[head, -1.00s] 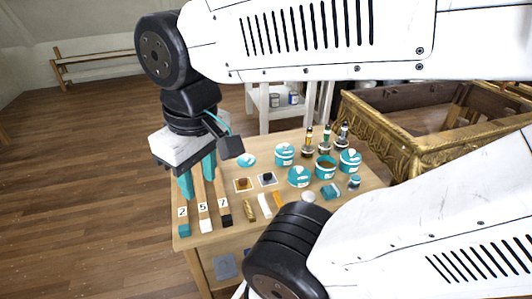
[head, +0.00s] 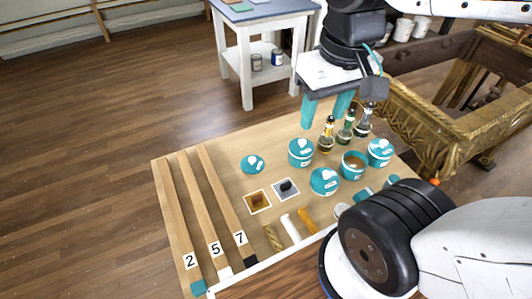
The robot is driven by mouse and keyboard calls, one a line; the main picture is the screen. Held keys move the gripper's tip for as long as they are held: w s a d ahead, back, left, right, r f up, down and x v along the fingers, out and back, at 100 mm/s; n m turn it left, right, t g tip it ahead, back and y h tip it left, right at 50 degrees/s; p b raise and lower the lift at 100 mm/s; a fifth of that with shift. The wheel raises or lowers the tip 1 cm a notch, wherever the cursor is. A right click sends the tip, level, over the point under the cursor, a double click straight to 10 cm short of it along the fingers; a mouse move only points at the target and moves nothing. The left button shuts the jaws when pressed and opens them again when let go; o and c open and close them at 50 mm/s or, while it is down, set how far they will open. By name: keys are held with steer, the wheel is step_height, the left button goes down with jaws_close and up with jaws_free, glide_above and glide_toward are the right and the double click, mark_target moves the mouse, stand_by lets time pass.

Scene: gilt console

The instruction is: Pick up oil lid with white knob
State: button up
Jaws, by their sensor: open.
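A loose teal lid with a white patch on top (head: 253,164) lies on the wooden tabletop, left of the teal tins; I cannot tell for certain whether the white is a knob. An open teal tin with brown contents (head: 354,165) stands to its right. Closed teal tins with white marks on their lids stand around it: one behind left (head: 301,152), one in front (head: 324,181), one at right (head: 380,152). My gripper (head: 322,121) is open and empty, its teal fingers pointing down near the small bottles, right of the loose lid in the picture.
Small dark bottles with yellow (head: 326,135), green (head: 346,128) and black (head: 364,120) tops stand behind the tins. Numbered wooden strips (head: 206,220) lie at left. Two small square trays (head: 286,188) sit in front of the lid. A gilt frame (head: 425,120) stands at right.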

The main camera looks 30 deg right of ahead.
steer(key=w+f+m, duration=0.3)
steer(key=w+f, duration=0.2)
steer(key=w, duration=0.6)
steer(key=m+g, duration=0.1)
steer(key=m, duration=0.3)
glide_above(252, 159)
steer(key=s, duration=0.2)
step_height(252, 159, down, 20)
steer(key=shift+m, duration=0.8)
steer(key=f, duration=0.4)
steer(key=w+f, duration=0.1)
steer(key=f, duration=0.3)
steer(key=w+f, duration=0.1)
steer(key=f, duration=0.4)
steer(key=shift+f, duration=0.5)
steer(key=c, duration=1.1)
